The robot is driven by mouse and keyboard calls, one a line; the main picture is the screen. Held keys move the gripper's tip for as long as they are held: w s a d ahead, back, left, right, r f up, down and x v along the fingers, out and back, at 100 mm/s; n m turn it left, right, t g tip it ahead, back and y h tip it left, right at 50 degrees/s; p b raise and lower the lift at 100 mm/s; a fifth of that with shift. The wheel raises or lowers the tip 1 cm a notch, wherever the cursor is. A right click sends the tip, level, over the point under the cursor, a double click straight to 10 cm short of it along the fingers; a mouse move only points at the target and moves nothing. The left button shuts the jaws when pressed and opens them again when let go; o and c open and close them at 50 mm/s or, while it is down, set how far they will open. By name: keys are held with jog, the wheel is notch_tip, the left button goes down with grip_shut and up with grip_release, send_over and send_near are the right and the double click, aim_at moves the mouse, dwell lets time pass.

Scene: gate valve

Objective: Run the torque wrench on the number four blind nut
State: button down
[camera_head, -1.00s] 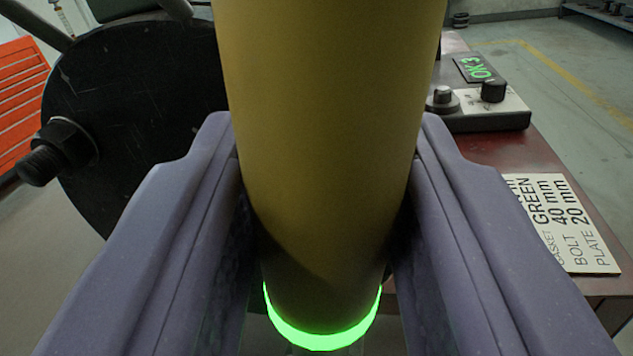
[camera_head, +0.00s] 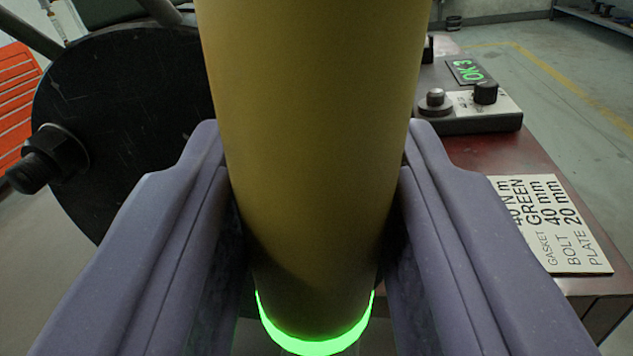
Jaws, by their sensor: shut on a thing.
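The torque wrench (camera_head: 310,120) is a thick yellow cylinder with a glowing green ring (camera_head: 315,340) at its lower end. My gripper (camera_head: 315,240) is shut on it, one purple-grey finger on each side. The wrench hides the middle of the view, and its working end is not visible. A round black blind plate (camera_head: 130,110) stands behind and to the left. One dark nut on a threaded bolt (camera_head: 55,160) shows at the plate's left edge, apart from the wrench. I cannot tell its number. Other nuts are hidden.
A control box (camera_head: 470,110) with knobs and a green display reading "OK 3" (camera_head: 468,71) sits on a dark red bench (camera_head: 520,155) at right. A printed card (camera_head: 560,225) lies before it. Orange drawers (camera_head: 15,105) stand at far left. Open floor lies at right.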

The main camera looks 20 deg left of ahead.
jog(key=shift+s+a+b, duration=0.1)
jog(key=shift+s+b, duration=0.2)
jog(key=shift+s, duration=1.95)
